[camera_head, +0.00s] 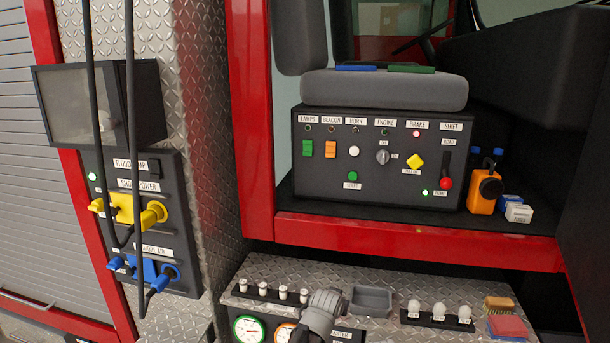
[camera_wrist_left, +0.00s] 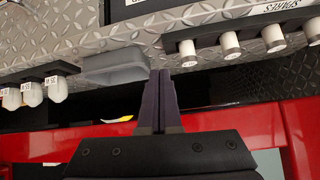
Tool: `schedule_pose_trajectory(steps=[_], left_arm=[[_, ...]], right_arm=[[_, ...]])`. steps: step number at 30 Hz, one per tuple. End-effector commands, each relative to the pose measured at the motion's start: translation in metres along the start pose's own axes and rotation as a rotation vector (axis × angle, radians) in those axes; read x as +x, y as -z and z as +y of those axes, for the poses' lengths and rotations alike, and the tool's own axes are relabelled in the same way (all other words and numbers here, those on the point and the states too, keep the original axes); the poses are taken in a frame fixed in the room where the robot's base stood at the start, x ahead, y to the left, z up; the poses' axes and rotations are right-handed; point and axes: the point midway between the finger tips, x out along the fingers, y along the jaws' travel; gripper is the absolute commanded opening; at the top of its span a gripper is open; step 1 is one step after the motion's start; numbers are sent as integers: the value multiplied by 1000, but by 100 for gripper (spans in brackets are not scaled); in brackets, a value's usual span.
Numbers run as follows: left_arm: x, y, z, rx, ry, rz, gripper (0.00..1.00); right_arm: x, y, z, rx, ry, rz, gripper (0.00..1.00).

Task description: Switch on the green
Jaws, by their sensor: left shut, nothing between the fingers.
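My right gripper is not in view.
The grey tray (camera_head: 371,301) and white bulbs (camera_head: 439,310) sit on the shelf below the red sill (camera_head: 400,241).

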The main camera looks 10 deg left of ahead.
Motion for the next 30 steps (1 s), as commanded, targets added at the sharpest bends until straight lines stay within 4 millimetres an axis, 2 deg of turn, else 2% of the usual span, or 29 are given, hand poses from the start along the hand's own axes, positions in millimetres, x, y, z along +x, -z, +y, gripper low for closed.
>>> schedule_pose_trajectory(steps=[1, 6, 11, 15, 21, 25, 30], left_arm=[[13, 27, -12, -18, 10, 84, 0], [24, 107, -50, -61, 39, 380, 0], [18, 173, -90, -88, 67, 652, 0], [2, 219, -123, -96, 91, 879, 0], [-31, 264, -165, -92, 117, 1164, 0], [-49, 278, -182, -82, 128, 1293, 0], [-63, 285, -192, -73, 133, 1381, 0]], right_arm=[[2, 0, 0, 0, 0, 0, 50], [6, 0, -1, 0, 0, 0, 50], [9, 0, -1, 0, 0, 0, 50], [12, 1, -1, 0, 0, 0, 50], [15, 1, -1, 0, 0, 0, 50], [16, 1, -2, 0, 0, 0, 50], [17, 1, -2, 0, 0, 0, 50]])
